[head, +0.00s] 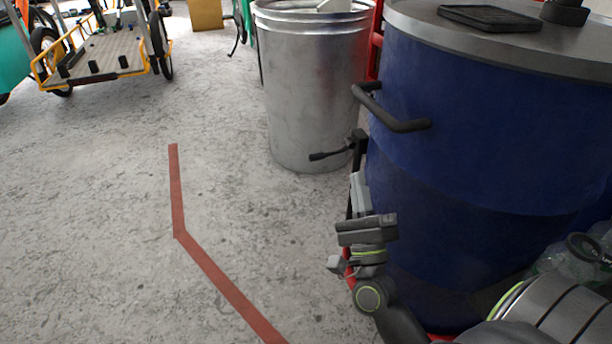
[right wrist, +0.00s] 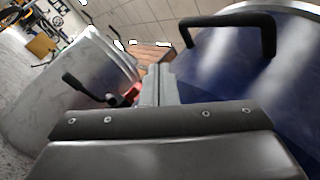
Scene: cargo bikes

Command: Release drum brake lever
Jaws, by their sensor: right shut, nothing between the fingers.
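A large blue drum (head: 470,150) stands at the right, with a black bent handle (head: 400,124) on its side. Below that handle a black lever (head: 328,154) with a thick grip sticks out to the left from a dark upright post. The lever also shows in the right wrist view (right wrist: 82,90), left of the fingers, near a red part. My right gripper (head: 358,182) is shut and empty, fingers pointing up, just below the lever's post and close to the drum's left side. I cannot tell whether it touches the post. My left gripper is out of view.
A silver metal bin (head: 315,90) stands behind the lever. A cargo bike with a wooden platform (head: 105,55) is at the far left. A red tape line (head: 178,200) runs over the open concrete floor. A black tray (head: 490,18) lies on the drum's lid.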

